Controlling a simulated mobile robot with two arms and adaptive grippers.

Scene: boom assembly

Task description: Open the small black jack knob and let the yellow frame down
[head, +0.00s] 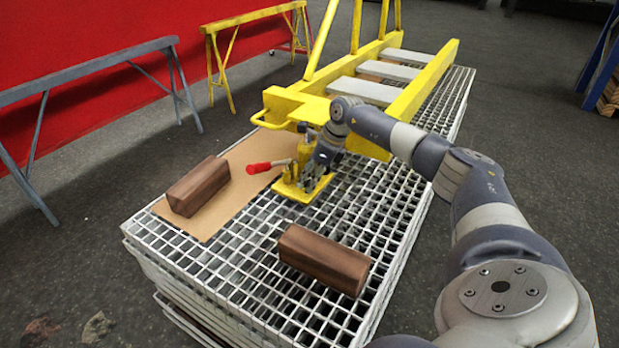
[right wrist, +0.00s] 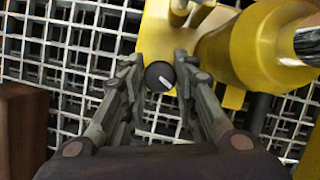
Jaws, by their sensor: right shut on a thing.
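The yellow frame (head: 425,82) lies over the stacked gratings, its near end above the yellow jack (head: 290,188). The jack stands on the grating under that end and also shows in the right wrist view (right wrist: 262,48). The small black jack knob (right wrist: 160,76) with a white mark sits between the fingertips of my right gripper (right wrist: 158,80), which is shut on it. In the head view my right gripper (head: 318,172) is low beside the jack and hides the knob. My left gripper is not in view.
A red-ended handle (head: 262,167) sticks out left from the jack. Brown wooden blocks lie on the cardboard (head: 198,187) and on the bare grating (head: 323,260). A grey trestle (head: 90,66) and a yellow trestle (head: 250,18) stand behind left.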

